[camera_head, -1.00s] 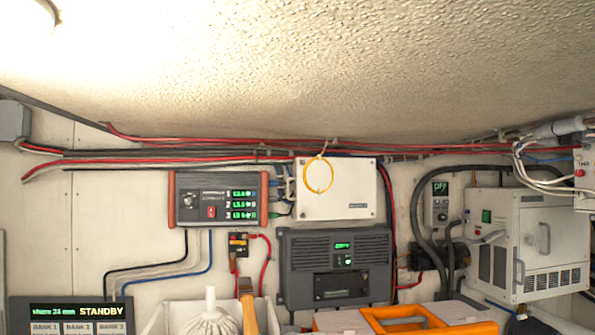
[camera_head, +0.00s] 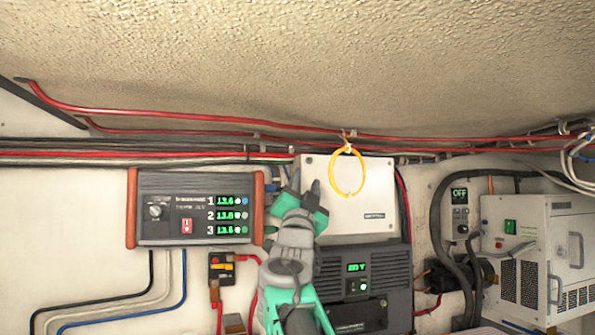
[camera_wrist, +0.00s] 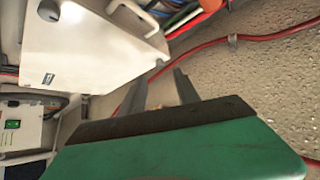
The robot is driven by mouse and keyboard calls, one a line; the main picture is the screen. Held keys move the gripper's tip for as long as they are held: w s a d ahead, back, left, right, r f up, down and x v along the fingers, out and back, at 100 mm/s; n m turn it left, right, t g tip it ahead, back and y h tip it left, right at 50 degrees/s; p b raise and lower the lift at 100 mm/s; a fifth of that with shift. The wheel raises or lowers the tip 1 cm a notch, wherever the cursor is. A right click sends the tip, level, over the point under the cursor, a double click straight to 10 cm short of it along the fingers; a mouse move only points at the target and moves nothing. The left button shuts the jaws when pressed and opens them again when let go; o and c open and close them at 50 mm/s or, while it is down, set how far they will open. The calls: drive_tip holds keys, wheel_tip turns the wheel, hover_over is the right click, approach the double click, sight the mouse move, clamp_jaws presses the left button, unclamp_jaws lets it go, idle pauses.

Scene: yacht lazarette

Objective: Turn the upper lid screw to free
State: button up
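The white box (camera_head: 345,222) is on the back wall, with its flat lid facing me and a small label low on the right. In the wrist view the box (camera_wrist: 80,50) shows turned, with a white bracket-like part (camera_wrist: 132,14) and a small dark round spot (camera_wrist: 48,10) on its face. I cannot clearly make out the upper lid screw. My gripper (camera_head: 305,186) is at the box's left side in the head view. Its two grey fingers stand apart, with nothing seen held between them; they also show in the wrist view (camera_wrist: 160,92).
A yellow ring (camera_head: 335,174) hangs in front of the box. Red cables (camera_head: 220,118) run above it. A display unit (camera_head: 195,208) is to the left, a dark unit (camera_head: 390,270) below, and a white cabinet (camera_head: 525,235) to the right.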

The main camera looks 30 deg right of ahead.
sight(310, 160)
drive_tip(key=p+x, duration=0.5)
drive_tip(key=x, duration=0.2)
drive_tip(key=shift+d+r, duration=0.2)
drive_tip(key=shift+r, duration=0.1)
drive_tip(key=shift+c, duration=0.4)
clamp_jaws()
